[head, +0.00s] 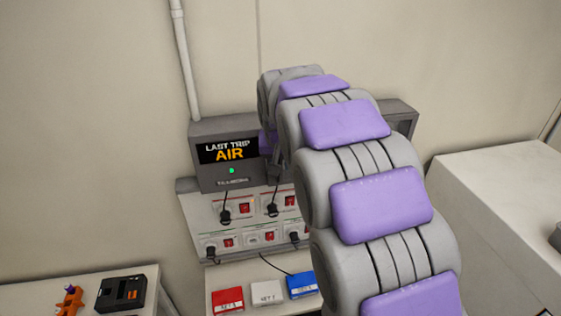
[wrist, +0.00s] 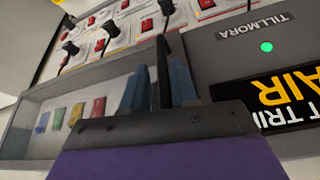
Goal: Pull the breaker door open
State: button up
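The breaker door is a grey-framed, clear-looking panel (wrist: 92,80) in the wrist view, which is upside down. Blue, green, yellow and red breakers (wrist: 77,113) show through it. My gripper (wrist: 160,82) has blue-grey fingers on both sides of a thin dark upright bar (wrist: 162,62) at the door's edge. The bar fills the gap between the fingers, so they look shut on it. The door looks closed or nearly so. In the head view my purple-padded arm hides the door and my gripper.
The grey box has a "LAST TRIP AIR" sign (head: 229,151) and a green light (head: 232,170). Below it is a socket panel (head: 200,225) with red switches and black plugs. Red (head: 228,300), white (head: 267,293) and blue (head: 302,285) boxes lie below. A white block (head: 500,190) stands at right.

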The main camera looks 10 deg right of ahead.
jog(key=shift+a, duration=0.35)
grip_shut()
jog(key=shift+d, duration=0.1)
